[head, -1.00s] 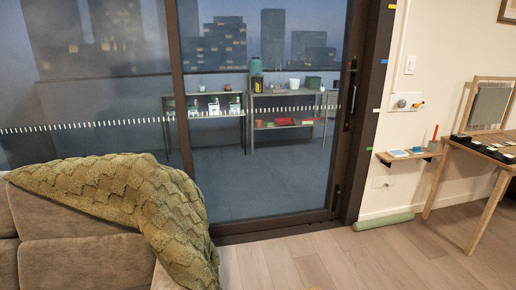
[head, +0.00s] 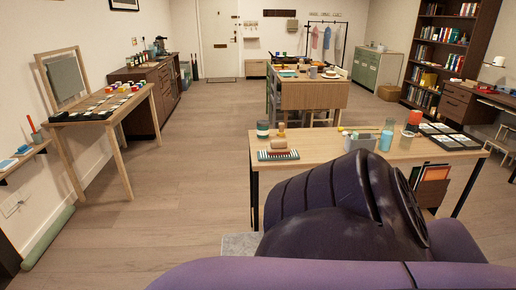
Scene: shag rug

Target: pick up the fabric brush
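I cannot pick out the fabric brush for certain. A small brown, brush-like object (head: 279,145) sits on a striped item (head: 278,155) at the left end of the near wooden table (head: 325,150), but it is too small to identify. Neither of my grippers is in view.
A side table (head: 100,118) stands at left, a bookshelf (head: 440,55) at right.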

